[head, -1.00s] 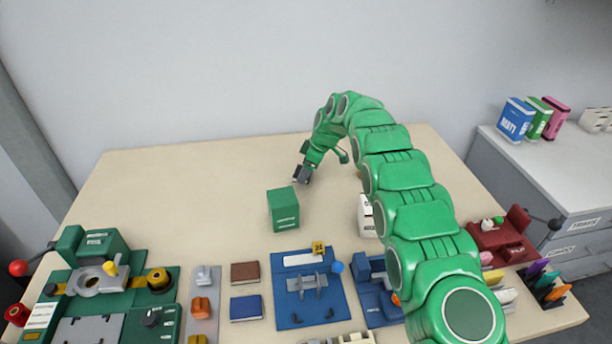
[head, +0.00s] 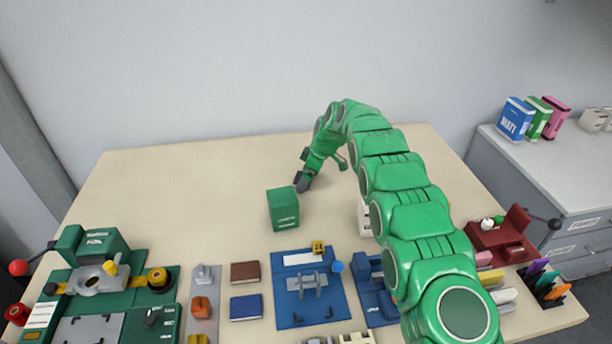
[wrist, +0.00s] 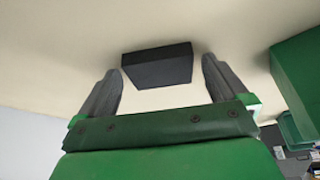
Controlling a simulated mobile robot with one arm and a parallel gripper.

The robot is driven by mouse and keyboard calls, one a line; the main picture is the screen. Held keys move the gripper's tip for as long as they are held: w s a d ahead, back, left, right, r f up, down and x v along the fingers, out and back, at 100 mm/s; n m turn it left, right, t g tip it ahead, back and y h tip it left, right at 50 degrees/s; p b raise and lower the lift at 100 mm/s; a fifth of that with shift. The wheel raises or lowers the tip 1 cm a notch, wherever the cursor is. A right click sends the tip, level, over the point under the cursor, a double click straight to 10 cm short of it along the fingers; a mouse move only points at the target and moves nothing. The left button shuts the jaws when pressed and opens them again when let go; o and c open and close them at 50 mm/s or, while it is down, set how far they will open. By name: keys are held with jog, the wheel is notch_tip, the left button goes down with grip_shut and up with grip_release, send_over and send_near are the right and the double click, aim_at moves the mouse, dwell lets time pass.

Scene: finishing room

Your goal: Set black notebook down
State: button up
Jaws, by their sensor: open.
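The black notebook (wrist: 157,66) shows in the wrist view as a dark block just beyond my gripper's fingertips, in line with the gap between them. The beige table surface lies behind it, and bare gaps show between it and each finger. My gripper (wrist: 162,74) is open. In the head view my gripper (head: 303,183) is low over the back middle of the table, just behind and to the right of a green box. There I cannot tell the notebook from the dark fingers, nor see its contact with the table.
The green box (head: 283,209) stands close to my gripper; it also shows at the right of the wrist view (wrist: 299,85). Brown (head: 245,272) and blue (head: 246,307) notebooks lie nearer the front, beside a blue fixture (head: 309,312). The table's back left is clear.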

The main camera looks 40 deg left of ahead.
jog(key=v, duration=1.2)
jog(key=shift+r, duration=0.1)
